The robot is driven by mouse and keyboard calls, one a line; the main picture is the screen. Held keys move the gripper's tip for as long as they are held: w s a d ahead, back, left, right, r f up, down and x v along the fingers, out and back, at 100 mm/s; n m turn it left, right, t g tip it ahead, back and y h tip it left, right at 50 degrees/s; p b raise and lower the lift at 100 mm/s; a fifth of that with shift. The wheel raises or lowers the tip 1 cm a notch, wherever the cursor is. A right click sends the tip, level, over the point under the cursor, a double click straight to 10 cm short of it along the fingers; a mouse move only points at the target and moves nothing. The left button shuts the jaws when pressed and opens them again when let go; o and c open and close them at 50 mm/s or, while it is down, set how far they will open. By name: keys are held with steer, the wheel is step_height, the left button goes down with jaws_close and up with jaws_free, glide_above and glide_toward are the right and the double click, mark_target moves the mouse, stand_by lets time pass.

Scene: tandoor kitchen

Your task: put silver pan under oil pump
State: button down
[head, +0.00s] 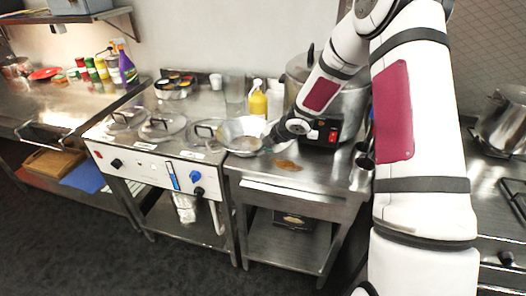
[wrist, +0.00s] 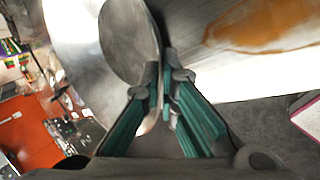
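The silver pan (head: 238,131) is a wide shallow bowl at the left end of the steel counter, near the hot plates. My gripper (head: 272,140) is at its right side. The lower part of the pan is hidden. A yellow bottle (head: 258,104) stands behind the pan; I cannot tell whether it is the oil pump.
A large steel pot (head: 335,92) on a base with a red switch stands behind my arm. A brown spill (head: 288,165) lies on the counter right of the pan. Several round lids (head: 162,126) lie to the left.

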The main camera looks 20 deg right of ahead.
steer(key=shift+f, duration=0.35)
steer(key=c, duration=1.8)
jaws_free()
